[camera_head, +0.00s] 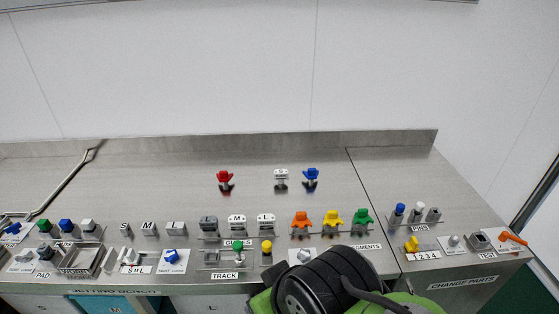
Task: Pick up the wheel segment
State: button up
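Three small coloured pieces stand in a row on the steel bench, beside a partly hidden label that ends in "MENTS" (367,247): an orange one (301,219), a yellow one (332,217) and a green one (362,216). Each sits on a low stand. Similar red (225,176), white (281,174) and blue (311,174) pieces stand apart farther back. I cannot tell which of these is the wheel segment. My black and green arm shows at the bottom centre, in front of the bench edge. My gripper's fingers do not show.
The steel bench (130,180) has a low back lip. Small labelled parts crowd its front. Pins (417,211) and an orange part (512,237) stand at the right, and a bent metal rail (68,181) lies at the left. The back middle is mostly clear.

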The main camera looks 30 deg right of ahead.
aim_at(362, 218)
jog(key=z, duration=1.7)
